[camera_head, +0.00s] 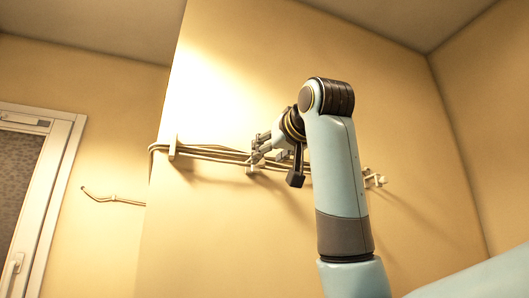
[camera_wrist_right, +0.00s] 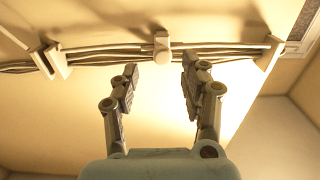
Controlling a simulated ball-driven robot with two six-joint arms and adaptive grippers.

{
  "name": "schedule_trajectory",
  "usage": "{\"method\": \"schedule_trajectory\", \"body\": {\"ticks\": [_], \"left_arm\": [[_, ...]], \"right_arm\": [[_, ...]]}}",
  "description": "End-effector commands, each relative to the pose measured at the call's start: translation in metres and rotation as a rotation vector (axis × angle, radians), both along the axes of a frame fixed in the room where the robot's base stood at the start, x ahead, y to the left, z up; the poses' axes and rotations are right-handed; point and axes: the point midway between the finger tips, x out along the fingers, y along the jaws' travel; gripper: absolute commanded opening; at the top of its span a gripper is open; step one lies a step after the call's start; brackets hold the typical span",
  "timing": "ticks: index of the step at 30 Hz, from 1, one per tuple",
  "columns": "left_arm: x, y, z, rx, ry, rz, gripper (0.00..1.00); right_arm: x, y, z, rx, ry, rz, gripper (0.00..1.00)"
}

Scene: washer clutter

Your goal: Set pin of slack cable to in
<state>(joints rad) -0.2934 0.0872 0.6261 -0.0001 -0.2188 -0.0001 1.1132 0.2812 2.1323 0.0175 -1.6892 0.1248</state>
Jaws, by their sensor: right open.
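A bundle of thin beige cables (camera_head: 210,152) runs along the wall, held by pale brackets. In the right wrist view the cables (camera_wrist_right: 215,48) cross the top of the picture, and a pale clip with a rounded knob-like pin (camera_wrist_right: 162,57) sits at their middle. My right gripper (camera_wrist_right: 160,75) is open and empty, its fingertips just below the pin and to either side of it. In the head view my right gripper (camera_head: 268,150) is close to the cables, and my arm hides part of the run. I cannot tell which cable is slack. My left gripper is not in view.
A wall bracket (camera_head: 173,148) holds the cables near the wall's left corner; other pale fittings (camera_head: 372,180) show right of my arm. A short separate cable (camera_head: 112,198) hangs on the far left wall beside a door (camera_head: 60,190). The wall below the cables is clear.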

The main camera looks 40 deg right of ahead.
Motion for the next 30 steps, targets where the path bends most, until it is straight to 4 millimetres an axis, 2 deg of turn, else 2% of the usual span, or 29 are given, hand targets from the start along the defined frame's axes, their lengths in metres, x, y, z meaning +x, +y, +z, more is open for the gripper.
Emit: {"method": "schedule_trajectory", "body": {"ticks": [3,6,17,27,30], "left_arm": [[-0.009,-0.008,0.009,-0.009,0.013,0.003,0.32],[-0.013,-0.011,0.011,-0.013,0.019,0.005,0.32],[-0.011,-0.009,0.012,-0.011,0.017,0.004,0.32],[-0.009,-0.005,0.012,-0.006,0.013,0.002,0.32],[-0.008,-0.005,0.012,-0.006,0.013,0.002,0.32]], "right_arm": [[0.018,-0.004,0.002,0.001,0.003,0.000,0.45],[0.027,-0.006,0.001,0.000,0.001,0.000,0.45],[0.033,-0.008,-0.001,0.000,-0.001,0.000,0.45],[0.033,-0.008,0.000,0.000,-0.001,0.001,0.01],[0.033,-0.008,0.000,0.000,-0.001,0.001,0.00]]}}
